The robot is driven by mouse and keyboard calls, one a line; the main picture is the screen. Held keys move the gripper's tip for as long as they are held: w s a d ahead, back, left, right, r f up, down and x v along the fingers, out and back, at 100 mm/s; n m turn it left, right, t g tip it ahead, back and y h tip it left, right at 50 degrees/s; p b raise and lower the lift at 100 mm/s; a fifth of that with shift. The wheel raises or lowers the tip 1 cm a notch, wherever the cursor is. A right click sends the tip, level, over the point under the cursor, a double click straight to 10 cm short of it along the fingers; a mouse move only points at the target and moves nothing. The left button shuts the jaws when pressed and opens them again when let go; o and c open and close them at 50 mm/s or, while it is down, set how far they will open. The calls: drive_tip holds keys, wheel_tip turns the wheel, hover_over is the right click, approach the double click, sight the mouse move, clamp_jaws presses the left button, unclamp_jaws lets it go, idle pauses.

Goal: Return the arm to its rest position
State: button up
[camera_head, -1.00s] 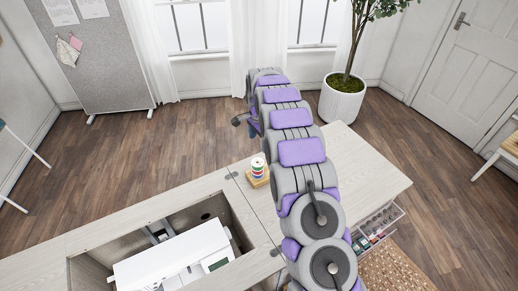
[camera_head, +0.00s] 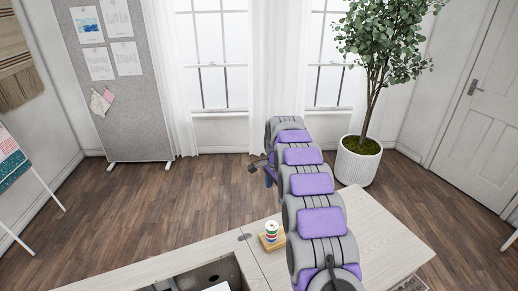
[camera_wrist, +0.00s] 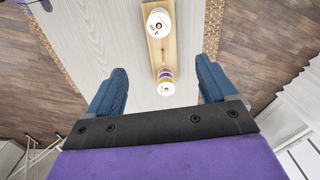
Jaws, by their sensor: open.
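My arm (camera_head: 320,222) stretches away from me over the pale wooden cabinet top (camera_head: 375,225) in the head view, its far end past the cabinet's back edge. My gripper (camera_wrist: 162,78) shows in the wrist view with its two blue fingers wide apart and nothing between them in its grip. Below it, a wooden spool stand (camera_wrist: 157,48) with thread spools lies on the pale top. The stand (camera_head: 268,242) also shows in the head view, close to the left of my arm, with a striped spool (camera_head: 271,229) on it.
The cabinet's recess (camera_head: 212,273) is at the bottom, with a bit of white machine in it. A potted plant (camera_head: 357,165) stands behind the cabinet to the right, a grey pinboard (camera_head: 125,125) at the back left. The wood floor (camera_head: 165,200) at left is open.

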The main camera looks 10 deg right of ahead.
drive_tip(key=s+r+n, duration=0.2)
drive_tip(key=s+r, duration=0.2)
drive_tip(key=s, duration=0.3)
drive_tip(key=s+a+r+n, duration=0.1)
drive_tip(key=s+r+n, duration=0.1)
drive_tip(key=s+r, duration=0.35)
drive_tip(key=s+r+n, duration=0.2)
drive_tip(key=s+r, duration=0.1)
drive_tip(key=s, duration=0.6)
drive_tip(key=s+f+n+g, duration=0.1)
drive_tip(key=s+n, duration=0.6)
drive_tip(key=s, duration=2.4)
drive_tip(key=shift+s+f+n+g, duration=0.3)
drive_tip(key=shift+s+f+g, duration=0.05)
drive_tip(key=shift+f+g, duration=0.05)
drive_tip(key=shift+w, duration=0.15)
